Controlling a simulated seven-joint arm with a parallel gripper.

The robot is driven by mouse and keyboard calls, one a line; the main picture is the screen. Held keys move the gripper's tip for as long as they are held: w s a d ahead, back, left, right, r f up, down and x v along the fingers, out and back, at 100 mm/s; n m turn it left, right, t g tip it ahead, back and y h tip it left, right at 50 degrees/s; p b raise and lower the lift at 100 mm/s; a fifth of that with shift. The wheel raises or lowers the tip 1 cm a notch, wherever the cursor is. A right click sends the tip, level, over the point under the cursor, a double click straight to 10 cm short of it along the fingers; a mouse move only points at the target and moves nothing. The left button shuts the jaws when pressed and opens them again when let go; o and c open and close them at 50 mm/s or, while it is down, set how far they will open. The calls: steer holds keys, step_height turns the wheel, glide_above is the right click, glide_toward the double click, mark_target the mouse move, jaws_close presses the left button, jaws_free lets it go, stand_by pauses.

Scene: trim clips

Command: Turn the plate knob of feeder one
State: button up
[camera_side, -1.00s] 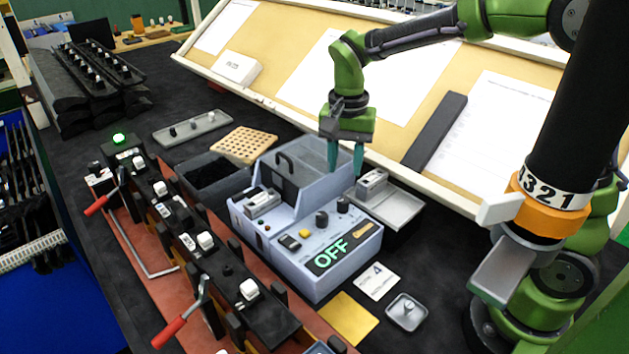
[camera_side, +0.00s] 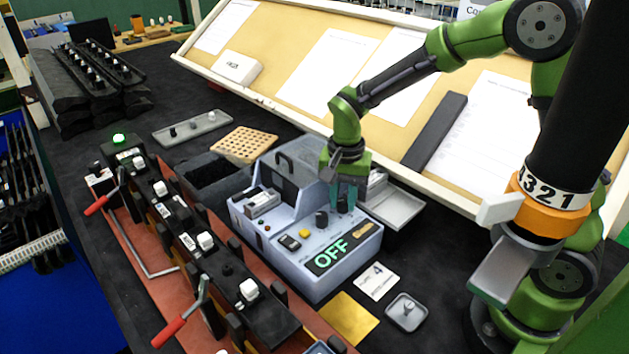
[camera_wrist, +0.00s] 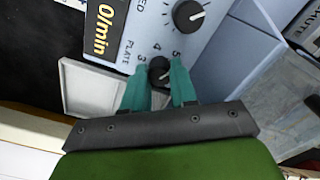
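The feeder (camera_side: 313,282) is a pale blue-grey box with a clear-walled bin and a lit OFF display. Its plate knob (camera_wrist: 159,71) is small, round and black, by the word PLATE and a dial numbered 3, 4, 5. My gripper (camera_wrist: 160,76) points down with one teal finger on each side of this knob. Any small gap between fingers and knob is too fine to make out. In the side view my gripper (camera_side: 345,198) is low over the panel's back right corner, and the fingers partly hide the knob.
A second black knob (camera_wrist: 189,15), the speed knob, is close by; it also shows in the side view (camera_side: 322,218). A grey tray (camera_side: 400,212) stands behind the feeder. A number 4 card (camera_side: 377,281) and a small dish (camera_side: 407,312) lie in front.

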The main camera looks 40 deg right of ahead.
jaws_close()
steer(key=shift+n, duration=0.4)
steer(key=n, duration=1.1)
steer(key=shift+r, duration=0.1)
stand_by(0.3)
steer(key=shift+o, duration=1.9)
jaws_free()
